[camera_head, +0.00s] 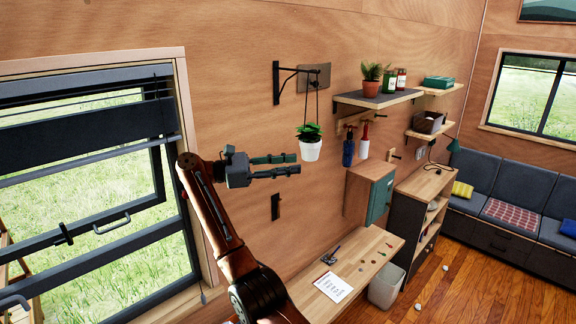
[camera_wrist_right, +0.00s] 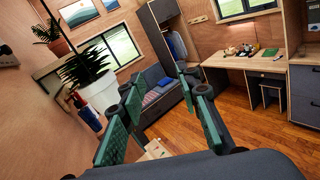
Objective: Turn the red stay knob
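The window (camera_head: 88,128) at the left of the head view has a dark frame, with an opened lower sash (camera_head: 70,240) that carries a dark handle (camera_head: 112,223) and a small dark latch (camera_head: 63,234). My right gripper (camera_head: 296,164) is right of the window, in front of the wood wall, with its fingers pointing right. It is open and empty; its green finger pads also show apart in the right wrist view (camera_wrist_right: 160,88). My left gripper is not in view.
A white hanging plant pot (camera_head: 310,150) on a black wall bracket (camera_head: 277,82) is close to my right fingertips. Open wood floor (camera_head: 470,285) lies at the right.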

